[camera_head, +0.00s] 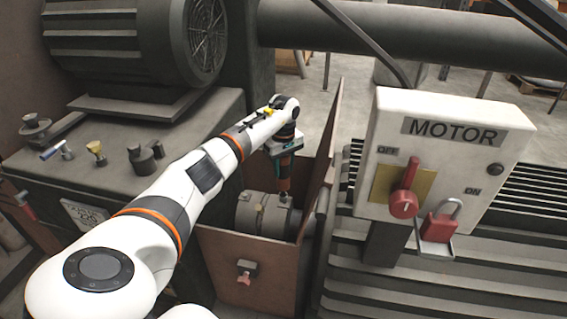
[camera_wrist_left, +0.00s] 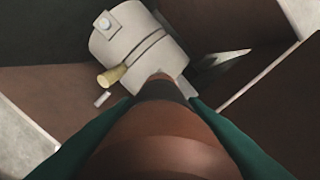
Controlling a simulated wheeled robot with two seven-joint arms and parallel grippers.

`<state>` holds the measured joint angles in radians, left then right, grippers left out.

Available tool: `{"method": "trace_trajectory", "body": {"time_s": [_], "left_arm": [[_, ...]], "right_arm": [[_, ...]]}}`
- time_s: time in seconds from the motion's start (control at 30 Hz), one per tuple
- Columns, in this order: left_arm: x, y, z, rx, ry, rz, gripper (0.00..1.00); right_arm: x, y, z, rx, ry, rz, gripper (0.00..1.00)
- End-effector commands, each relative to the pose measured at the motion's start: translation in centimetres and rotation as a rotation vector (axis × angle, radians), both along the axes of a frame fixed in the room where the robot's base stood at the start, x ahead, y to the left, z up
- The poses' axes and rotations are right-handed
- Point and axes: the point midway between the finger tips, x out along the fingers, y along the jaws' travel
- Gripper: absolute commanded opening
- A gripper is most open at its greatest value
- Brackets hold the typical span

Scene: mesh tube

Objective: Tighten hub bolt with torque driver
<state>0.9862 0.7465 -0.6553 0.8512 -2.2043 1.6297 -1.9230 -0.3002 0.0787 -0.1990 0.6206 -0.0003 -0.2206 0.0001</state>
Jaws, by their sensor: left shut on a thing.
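My left gripper (camera_head: 284,151) is above the open brown guard box and shut on the torque driver (camera_head: 284,185), which points down. In the left wrist view the driver's orange-brown handle (camera_wrist_left: 155,145) with a dark band sits between the green fingers (camera_wrist_left: 158,105). The grey hub (camera_head: 262,215) lies inside the box below the driver; it also shows in the left wrist view (camera_wrist_left: 120,42). There, the driver's far end overlaps the hub; whether it touches a bolt is hidden. A bolt head (camera_wrist_left: 105,23) and a yellowish pin (camera_wrist_left: 112,76) show on the hub. My right gripper is not seen.
The guard box (camera_head: 225,248) has a hinged lid (camera_head: 325,150) standing up close to the right of my gripper. A MOTOR switch box (camera_head: 440,150) with a red handle and red padlock (camera_head: 438,228) stands at right. Several small parts lie on the bench at left below a large motor (camera_head: 130,40).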

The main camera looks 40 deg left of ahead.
Motion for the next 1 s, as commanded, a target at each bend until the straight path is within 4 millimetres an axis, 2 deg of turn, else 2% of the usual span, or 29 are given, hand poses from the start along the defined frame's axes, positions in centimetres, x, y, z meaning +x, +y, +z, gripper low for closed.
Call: {"method": "trace_trajectory", "body": {"time_s": [0.13, 1.0], "left_arm": [[0.12, -0.1, 0.16, -0.001, -0.004, -0.001, 0.1], [0.05, -0.13, 0.13, 0.0, -0.003, -0.001, 0.1]], "right_arm": [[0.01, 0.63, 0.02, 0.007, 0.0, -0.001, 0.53], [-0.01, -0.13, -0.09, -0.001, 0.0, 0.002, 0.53]]}}
